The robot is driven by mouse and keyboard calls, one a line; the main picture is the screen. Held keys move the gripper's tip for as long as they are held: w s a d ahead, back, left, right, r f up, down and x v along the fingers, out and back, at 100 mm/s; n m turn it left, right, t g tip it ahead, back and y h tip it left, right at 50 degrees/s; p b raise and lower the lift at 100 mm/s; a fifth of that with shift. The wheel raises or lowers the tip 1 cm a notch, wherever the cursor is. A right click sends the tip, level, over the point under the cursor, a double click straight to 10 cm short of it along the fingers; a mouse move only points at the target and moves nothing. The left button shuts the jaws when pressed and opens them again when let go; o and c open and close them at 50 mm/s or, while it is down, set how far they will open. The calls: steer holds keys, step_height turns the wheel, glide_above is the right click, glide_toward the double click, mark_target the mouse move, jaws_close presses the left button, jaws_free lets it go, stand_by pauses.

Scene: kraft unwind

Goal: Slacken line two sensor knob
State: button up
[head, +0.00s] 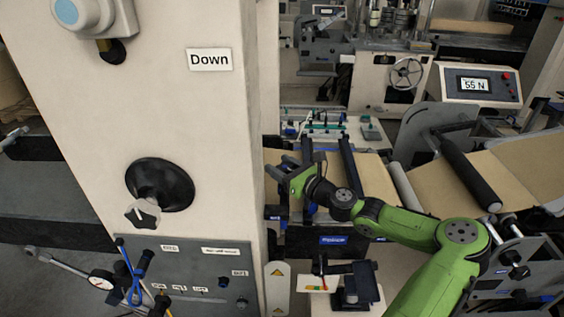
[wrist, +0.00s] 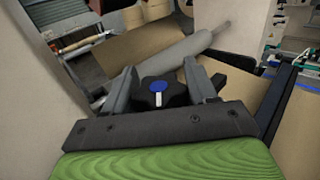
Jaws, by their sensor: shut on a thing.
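In the wrist view a black lobed knob (wrist: 146,97) with a blue cap and a white pointer mark sits between the two grey fingers of my gripper (wrist: 159,78). The fingers are shut on its sides. The white mark points toward the bottom of the picture. In the head view my gripper (head: 291,181) is at the end of the green arm, just right of the pale column, over the brown web. The knob is hidden there, and I see no readable line label by it.
The pale column (head: 228,130) with a "Down" sign (head: 209,59) stands close left of my gripper. It carries another black star knob (head: 142,215). A display (head: 474,84) reads 55 N at the upper right. Rollers (head: 466,172) and brown web lie to the right.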

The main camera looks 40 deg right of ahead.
steer(key=n+g+y+p, duration=0.1)
steer(key=n+y+p, duration=0.1)
steer(key=y, duration=0.1)
steer(key=shift+n+y, duration=0.3)
steer(key=shift+y, duration=0.1)
steer(key=n+g+y, duration=0.1)
steer(key=y, duration=0.1)
steer(key=n+g+y, duration=0.1)
steer(key=shift+s+a+n+y, duration=0.1)
steer(key=shift+a+n+y, duration=0.1)
steer(key=shift+n+y, duration=0.2)
steer(key=n+g+y, duration=0.1)
steer(key=g+y, duration=0.1)
steer(key=n+g+y, duration=0.1)
steer(key=n+g, duration=0.1)
steer(key=shift+s+a+f+y, duration=0.1)
steer(key=shift+s+a+y, duration=0.1)
steer(key=shift+y, duration=0.2)
steer(key=shift+s+a+n+g+y, duration=0.1)
steer(key=shift+n+g+y, duration=0.8)
steer(key=shift+n+g, duration=0.65)
steer(key=shift+s+g, duration=0.1)
steer(key=shift+g, duration=0.55)
steer(key=o, duration=0.9)
steer(key=shift+o, duration=0.4)
